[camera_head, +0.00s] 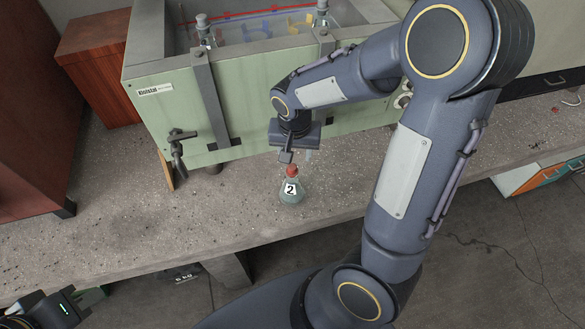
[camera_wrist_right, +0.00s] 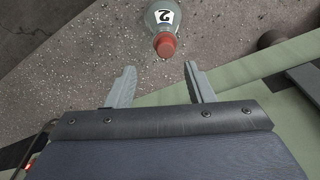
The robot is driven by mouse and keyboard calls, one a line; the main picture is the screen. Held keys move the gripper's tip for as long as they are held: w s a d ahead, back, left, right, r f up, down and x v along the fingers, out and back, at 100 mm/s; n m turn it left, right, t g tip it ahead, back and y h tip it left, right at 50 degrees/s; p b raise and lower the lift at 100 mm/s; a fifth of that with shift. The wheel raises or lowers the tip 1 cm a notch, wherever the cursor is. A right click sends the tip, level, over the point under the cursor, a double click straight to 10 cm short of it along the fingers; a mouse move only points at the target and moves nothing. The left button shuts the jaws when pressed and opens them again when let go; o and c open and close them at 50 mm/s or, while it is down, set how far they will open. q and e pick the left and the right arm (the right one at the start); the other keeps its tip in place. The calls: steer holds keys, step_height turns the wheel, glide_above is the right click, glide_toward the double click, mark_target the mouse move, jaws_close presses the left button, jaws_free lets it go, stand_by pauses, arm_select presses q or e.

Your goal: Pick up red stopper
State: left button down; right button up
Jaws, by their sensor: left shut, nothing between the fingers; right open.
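The red stopper (camera_head: 292,170) sits in the neck of a small clear flask (camera_head: 291,190) with a label reading 2. The flask stands upright on the concrete bench. In the right wrist view the stopper (camera_wrist_right: 165,44) is beyond the fingertips, roughly midway between them, with the flask (camera_wrist_right: 162,18) behind it. My right gripper (camera_head: 287,157) is open and empty just above the stopper; both its fingers (camera_wrist_right: 158,75) show in the wrist view. My left gripper (camera_head: 85,300) is shut and empty at the lower left, off the bench's front edge.
A pale green tank (camera_head: 160,113) with metal brackets stands close behind the flask, with glassware at its top. A drain tap (camera_head: 178,145) sticks out on its front left. A reddish wooden box (camera_head: 95,60) stands further left. The bench (camera_head: 130,225) is clear left of the flask.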

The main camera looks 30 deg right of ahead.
mark_target(292, 167)
steer(key=f, duration=0.5)
steer(key=shift+w+a+f+p, duration=0.2)
steer(key=shift+w+f+p, duration=0.1)
steer(key=shift+w+f, duration=0.1)
jaws_close()
steer(key=shift+r, duration=0.1)
